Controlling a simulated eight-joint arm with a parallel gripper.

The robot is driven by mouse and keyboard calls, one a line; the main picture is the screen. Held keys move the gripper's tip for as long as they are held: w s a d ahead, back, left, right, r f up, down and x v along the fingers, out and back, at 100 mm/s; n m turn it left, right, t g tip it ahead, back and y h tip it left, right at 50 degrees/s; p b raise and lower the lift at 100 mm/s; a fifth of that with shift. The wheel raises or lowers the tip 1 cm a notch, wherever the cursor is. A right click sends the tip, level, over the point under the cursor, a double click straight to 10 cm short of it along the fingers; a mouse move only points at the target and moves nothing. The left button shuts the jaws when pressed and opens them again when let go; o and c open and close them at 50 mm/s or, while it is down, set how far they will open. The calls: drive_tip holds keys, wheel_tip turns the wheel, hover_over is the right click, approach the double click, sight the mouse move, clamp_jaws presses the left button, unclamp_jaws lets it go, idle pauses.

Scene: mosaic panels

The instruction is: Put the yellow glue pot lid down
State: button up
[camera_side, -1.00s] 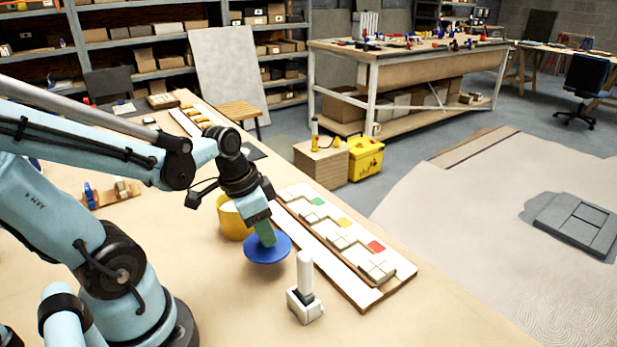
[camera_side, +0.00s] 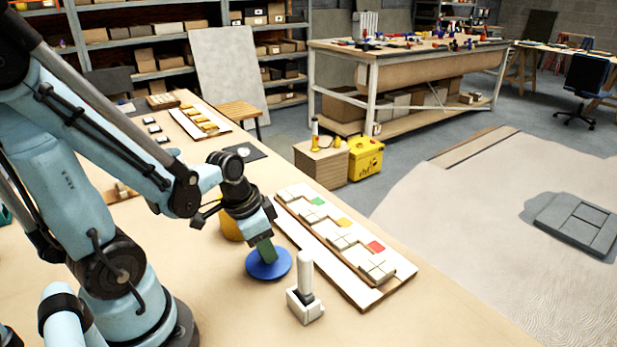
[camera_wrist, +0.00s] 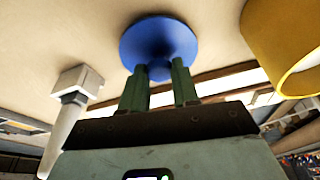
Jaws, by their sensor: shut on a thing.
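The lid (camera_side: 268,265) is a round blue disc in the side view. It is at or just above the wooden table top; I cannot tell whether it touches. My gripper (camera_side: 265,247) points down with green fingers, shut on the lid's middle. In the wrist view, the fingers (camera_wrist: 159,72) close at the knob of the blue lid (camera_wrist: 150,38). The yellow glue pot (camera_side: 231,226) stands behind my gripper, partly hidden by it. The pot also shows at the right of the wrist view (camera_wrist: 262,40), beside the lid and apart from it.
A white-handled tool with a square block base (camera_side: 304,300) stands close to the right of the lid. A long panel board (camera_side: 340,262) with pale tiles and green, yellow and red squares lies behind it. The table front (camera_side: 235,320) is clear.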

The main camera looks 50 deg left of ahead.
sight(252, 265)
drive_tip(key=shift+f, duration=0.1)
drive_tip(key=o, duration=1)
drive_tip(key=shift+d+v, duration=0.3)
drive_tip(key=shift+v, duration=5.65)
drive_tip(key=w+d+t, duration=0.1)
drive_tip(key=w+d, duration=0.1)
drive_tip(key=w+d+n+t, duration=0.1)
drive_tip(key=w, duration=0.1)
drive_tip(key=w+d+n+t, duration=0.1)
drive_tip(key=w+d+t, duration=0.1)
drive_tip(key=w, duration=0.1)
drive_tip(key=shift+w+d+y, duration=0.1)
drive_tip(key=shift+d+y, duration=0.2)
